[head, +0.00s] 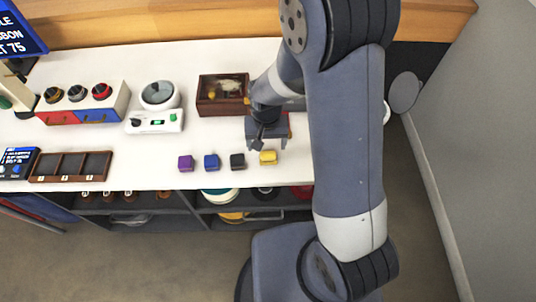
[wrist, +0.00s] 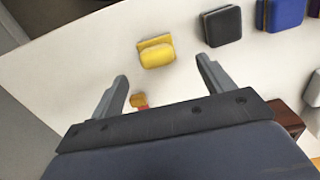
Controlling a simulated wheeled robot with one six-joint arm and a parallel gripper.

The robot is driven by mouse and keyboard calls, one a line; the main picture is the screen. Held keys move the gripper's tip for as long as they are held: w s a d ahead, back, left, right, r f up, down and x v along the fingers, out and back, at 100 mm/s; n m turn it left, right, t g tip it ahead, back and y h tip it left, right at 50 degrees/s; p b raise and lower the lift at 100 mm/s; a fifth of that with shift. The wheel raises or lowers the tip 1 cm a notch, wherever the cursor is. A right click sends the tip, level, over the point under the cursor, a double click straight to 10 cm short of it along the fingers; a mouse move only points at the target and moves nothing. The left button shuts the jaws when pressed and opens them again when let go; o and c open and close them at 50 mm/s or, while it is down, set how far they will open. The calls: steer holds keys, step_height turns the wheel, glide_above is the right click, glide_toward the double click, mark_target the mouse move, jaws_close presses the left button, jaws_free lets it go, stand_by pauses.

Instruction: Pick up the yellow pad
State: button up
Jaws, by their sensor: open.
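The yellow pad (head: 268,157) lies on the white table at the right end of a short row of coloured pads. In the wrist view the yellow pad (wrist: 156,53) sits just beyond the fingertips, between their lines and a little left of centre. My gripper (wrist: 160,70) is open and empty, its two grey fingers apart and not touching the pad. In the head view my gripper (head: 264,142) is just behind the yellow pad, and my arm partly hides it.
A black pad (head: 237,160), a blue pad (head: 211,162) and a purple pad (head: 185,163) lie to the left. A wooden box (head: 222,110) stands behind, with a scale (head: 155,122) beside it. A divided tray (head: 42,178) is at far left. The table's front edge is close.

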mark_target(268, 154)
steer(key=shift+s+d+f+p, duration=0.15)
steer(key=shift+f+p, duration=0.05)
steer(key=shift+f, duration=0.95)
steer(key=shift+s+d+f+p, duration=0.1)
steer(key=shift+s+f+p, duration=0.1)
steer(key=shift+f, duration=0.95)
steer(key=shift+w+f, duration=0.1)
steer(key=shift+f, duration=0.7)
steer(key=shift+c, duration=0.4)
steer(key=c, duration=1.1)
steer(key=shift+r, duration=0.2)
step_height(268, 154, up, 10)
steer(key=shift+f, duration=0.15)
